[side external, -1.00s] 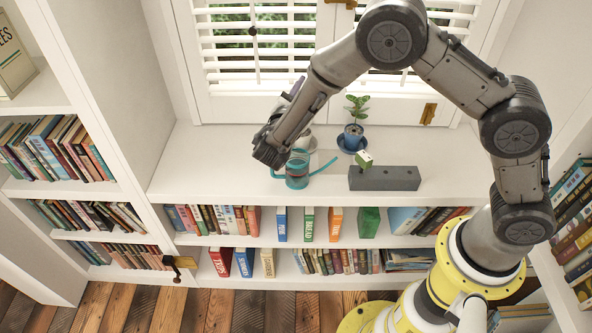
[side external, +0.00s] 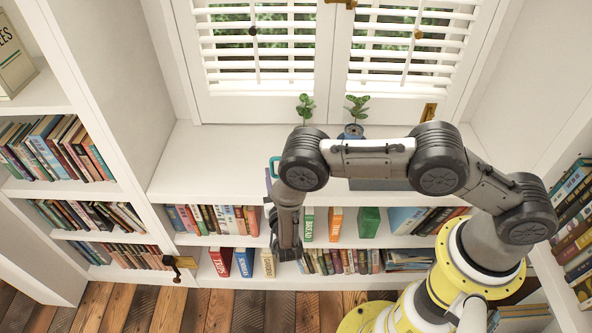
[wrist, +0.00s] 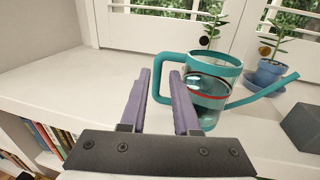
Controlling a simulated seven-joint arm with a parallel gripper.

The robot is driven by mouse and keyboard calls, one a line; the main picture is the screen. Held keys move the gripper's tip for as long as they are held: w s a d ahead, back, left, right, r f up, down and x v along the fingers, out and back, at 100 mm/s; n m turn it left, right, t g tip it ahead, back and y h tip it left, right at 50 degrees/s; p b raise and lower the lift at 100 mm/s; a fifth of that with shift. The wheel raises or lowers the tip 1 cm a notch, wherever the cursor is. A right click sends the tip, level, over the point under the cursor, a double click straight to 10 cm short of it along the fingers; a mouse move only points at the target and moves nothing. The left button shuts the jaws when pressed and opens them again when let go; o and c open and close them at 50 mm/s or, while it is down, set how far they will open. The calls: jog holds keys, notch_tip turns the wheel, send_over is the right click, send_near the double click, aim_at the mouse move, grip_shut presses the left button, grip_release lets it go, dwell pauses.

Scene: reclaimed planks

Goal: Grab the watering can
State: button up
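The watering can (wrist: 218,72) is clear with teal rim, handle and spout and a red band. It stands upright on the white shelf top in the wrist view, handle to the left and spout to the right. In the side view only a bit of its teal handle (side external: 273,164) shows; my arm hides the rest. My gripper (wrist: 160,74) has two purple fingers, apart with an empty-looking gap. It points toward the can from the front, its tips close to the handle. I cannot tell whether the handle is between them. A purple finger shows in the side view (side external: 268,181).
A potted plant in a blue pot (wrist: 270,73) stands behind the spout, and another plant (wrist: 208,28) behind the can. A grey block (wrist: 303,126) sits at the right. The shelf top (side external: 205,165) left of the can is clear. Books fill the shelves below.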

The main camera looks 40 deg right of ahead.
jog(key=shift+x, duration=3.8)
jog(key=shift+w+a+f, duration=0.1)
jog(key=shift+a+f, duration=0.05)
grip_shut()
